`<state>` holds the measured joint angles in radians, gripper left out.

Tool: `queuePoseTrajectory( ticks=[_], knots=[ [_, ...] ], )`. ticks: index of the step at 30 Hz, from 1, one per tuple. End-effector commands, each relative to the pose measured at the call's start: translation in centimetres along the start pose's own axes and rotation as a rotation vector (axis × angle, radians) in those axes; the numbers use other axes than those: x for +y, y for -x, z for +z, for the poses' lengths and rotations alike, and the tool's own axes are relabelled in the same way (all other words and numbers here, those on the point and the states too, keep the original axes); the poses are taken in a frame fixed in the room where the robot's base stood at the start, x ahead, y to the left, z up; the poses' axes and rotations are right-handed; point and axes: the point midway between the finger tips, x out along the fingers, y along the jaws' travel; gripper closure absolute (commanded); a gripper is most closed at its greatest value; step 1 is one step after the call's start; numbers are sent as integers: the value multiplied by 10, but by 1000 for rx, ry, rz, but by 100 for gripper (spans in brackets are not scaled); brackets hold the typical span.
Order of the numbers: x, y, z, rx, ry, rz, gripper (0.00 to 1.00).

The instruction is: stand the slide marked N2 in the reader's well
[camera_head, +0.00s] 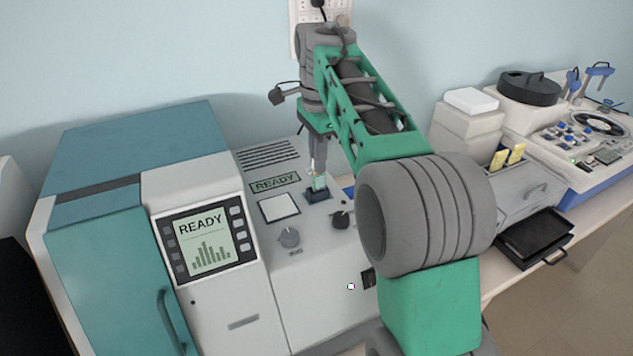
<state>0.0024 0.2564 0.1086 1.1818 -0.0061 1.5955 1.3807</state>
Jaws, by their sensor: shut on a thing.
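My gripper (318,170) points down over the reader's grey top panel. It is shut on a small pale green slide (320,183), held upright. The mark on the slide is too small to read. The reader's well (317,197) is a small dark block directly under the slide. The slide's lower edge meets the well in the picture; I cannot tell whether it is seated inside or just above it. The reader (308,260) has a READY label, a pale square panel and two knobs on top.
A teal and white machine (130,200) with a READY screen stands at left. At right are a grey box with yellow-topped items (517,153), a black tray (535,236), white boxes (468,118) and a blue-white device (590,150). My arm hides part of the bench.

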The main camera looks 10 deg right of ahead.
Motion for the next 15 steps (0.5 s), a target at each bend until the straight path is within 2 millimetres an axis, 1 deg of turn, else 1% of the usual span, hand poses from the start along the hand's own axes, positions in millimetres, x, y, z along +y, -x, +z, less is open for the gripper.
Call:
queuePoseTrajectory(
  ticks=[1,4,6,8,9,15],
  knots=[
    [-1,-12,0,1,0,-3,100],
    [-1,-24,0,1,0,-2,100],
    [0,-38,0,1,0,-2,100],
    [-1,-47,0,1,1,-2,100],
    [-1,-49,1,1,2,-3,100],
    [-1,-44,1,1,3,-3,100]
  ],
)
